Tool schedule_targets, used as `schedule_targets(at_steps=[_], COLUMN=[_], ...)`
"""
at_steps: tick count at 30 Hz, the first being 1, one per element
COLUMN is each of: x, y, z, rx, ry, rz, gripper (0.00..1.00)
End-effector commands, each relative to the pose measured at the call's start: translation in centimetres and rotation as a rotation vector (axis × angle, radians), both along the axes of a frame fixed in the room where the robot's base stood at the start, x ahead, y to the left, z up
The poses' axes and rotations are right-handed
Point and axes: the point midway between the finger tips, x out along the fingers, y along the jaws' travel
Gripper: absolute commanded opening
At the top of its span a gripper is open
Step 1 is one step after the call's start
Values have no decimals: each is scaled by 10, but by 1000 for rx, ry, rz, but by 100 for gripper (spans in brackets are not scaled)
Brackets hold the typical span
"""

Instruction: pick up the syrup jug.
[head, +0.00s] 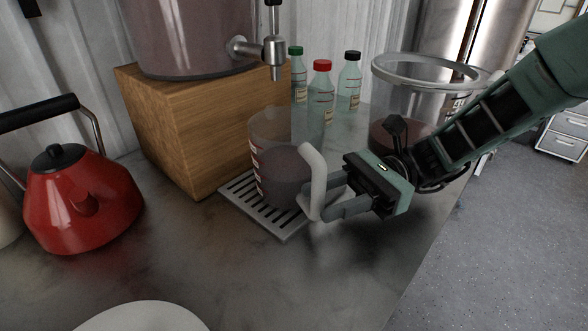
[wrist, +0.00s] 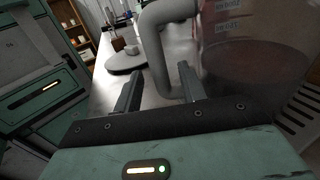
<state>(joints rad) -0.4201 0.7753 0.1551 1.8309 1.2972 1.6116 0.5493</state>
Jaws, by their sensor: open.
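The syrup jug (head: 270,165) is a clear measuring jug with red markings, dark contents and a pale grey handle (head: 317,170). It stands upright on a slotted drip tray (head: 240,190). My gripper (head: 328,200) is open at the handle side of the jug, fingers pointing toward it. In the wrist view the handle (wrist: 163,60) comes down between the two spread fingers of my gripper (wrist: 160,88), and the jug body (wrist: 250,55) is to the right. I cannot tell whether a finger touches the handle.
A wooden box (head: 190,130) carries a large dispenser with a metal tap (head: 265,50) behind the jug. Several small bottles (head: 321,92) and a big clear container (head: 385,95) stand behind. A red kettle (head: 85,205) is at left. The front counter (head: 270,280) is mostly clear.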

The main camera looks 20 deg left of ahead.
Motion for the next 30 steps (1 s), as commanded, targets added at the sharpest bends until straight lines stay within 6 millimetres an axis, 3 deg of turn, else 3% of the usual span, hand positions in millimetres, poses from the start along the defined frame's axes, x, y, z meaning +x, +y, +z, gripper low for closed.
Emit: schedule_targets(at_steps=[4, 12, 13, 17, 30], x=[-13, -15, -15, -15, -15], y=[12, 15, 15, 15, 15], z=[0, 0, 0, 0, 0], rx=[-1, 0, 0, 0, 0], ry=[0, 0, 0, 0, 0], rz=[1, -2, -2, -1, -1], gripper=[41, 41, 38, 2, 0])
